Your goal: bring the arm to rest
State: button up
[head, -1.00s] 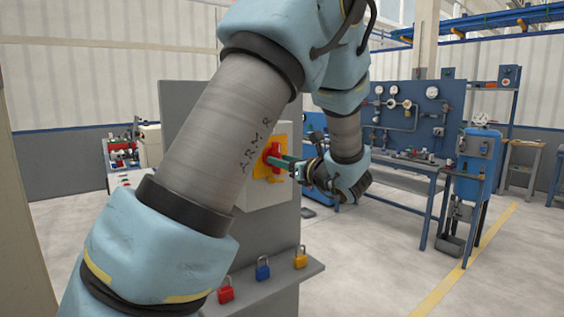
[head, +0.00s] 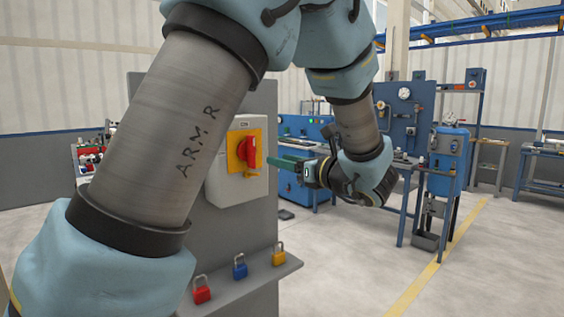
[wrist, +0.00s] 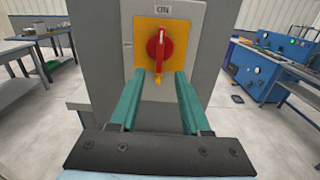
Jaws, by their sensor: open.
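My gripper (head: 284,163) is open and empty, its green fingers pointing left at a switch box (head: 232,190) on a grey panel. The red rotary handle (head: 246,154) sits on a yellow plate (head: 235,142), just beyond the fingertips, and a gap shows between them in the head view. In the wrist view, my gripper (wrist: 155,85) has its fingers spread below and to either side of the red handle (wrist: 160,50). The handle stands upright under an ON label (wrist: 162,10). My arm crosses the left and middle of the head view and hides part of the panel.
A shelf (head: 268,270) below the box holds a red padlock (head: 202,293), a blue padlock (head: 240,270) and a yellow padlock (head: 279,257). Workbenches and a blue cabinet (head: 448,165) stand behind at the right. The floor at the right is open.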

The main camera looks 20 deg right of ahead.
jog(key=s+a+f+n+g+y, duration=0.1)
jog(key=a+f+n+g, duration=0.45)
jog(key=a, duration=0.35)
jog(key=s+a+f+n+g, duration=0.1)
jog(key=a+f+n+g, duration=0.35)
jog(key=a+f, duration=0.4)
jog(key=s+a+f+n+g+h, duration=0.4)
jog(key=s+a+f+n+h, duration=0.2)
jog(key=n, duration=1.4)
jog(key=s+a+h, duration=0.2)
jog(key=s, duration=0.1)
jog(key=shift+a+f+g+h, duration=0.2)
jog(key=shift+a+g+h, duration=0.15)
jog(key=shift+g+h, duration=0.05)
jog(key=shift+o, duration=0.2)
